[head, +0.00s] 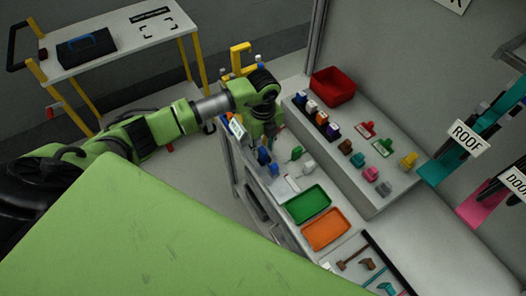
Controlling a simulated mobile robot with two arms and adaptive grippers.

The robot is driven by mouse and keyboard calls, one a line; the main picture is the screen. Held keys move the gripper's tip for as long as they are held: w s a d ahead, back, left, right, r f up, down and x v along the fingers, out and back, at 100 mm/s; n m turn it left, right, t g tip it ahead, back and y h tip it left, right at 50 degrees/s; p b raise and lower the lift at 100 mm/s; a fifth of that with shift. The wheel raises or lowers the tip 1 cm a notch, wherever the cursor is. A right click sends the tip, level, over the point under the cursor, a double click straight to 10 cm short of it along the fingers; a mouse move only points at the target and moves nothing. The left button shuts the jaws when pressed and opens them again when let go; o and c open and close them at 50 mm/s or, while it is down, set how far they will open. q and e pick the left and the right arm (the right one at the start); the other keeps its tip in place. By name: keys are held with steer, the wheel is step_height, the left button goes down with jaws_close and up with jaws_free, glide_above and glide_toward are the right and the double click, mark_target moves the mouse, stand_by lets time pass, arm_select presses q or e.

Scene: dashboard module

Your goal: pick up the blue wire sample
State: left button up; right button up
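The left arm reaches in from the left, and my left gripper (267,143) points down over the workbench. Just below it on the grey bench top is a small blue item (263,157), which looks like the blue wire sample. More blue shows right beside it, and I cannot tell whether it is the same piece. The gripper partly covers this spot. The fingers are too small and dark to show whether they are open or touch the blue item. My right gripper is not in view.
A green item (296,153) and a white item (308,167) lie to the right of the blue one. A green tray (308,204) and an orange tray (326,230) lie nearer. A raised shelf holds a red bin (333,86) and several coloured parts. A cart (115,45) stands back left.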

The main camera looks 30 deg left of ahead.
arm_select(q)
steer(key=shift+f, duration=1)
jaws_close()
steer(key=shift+r, duration=0.1)
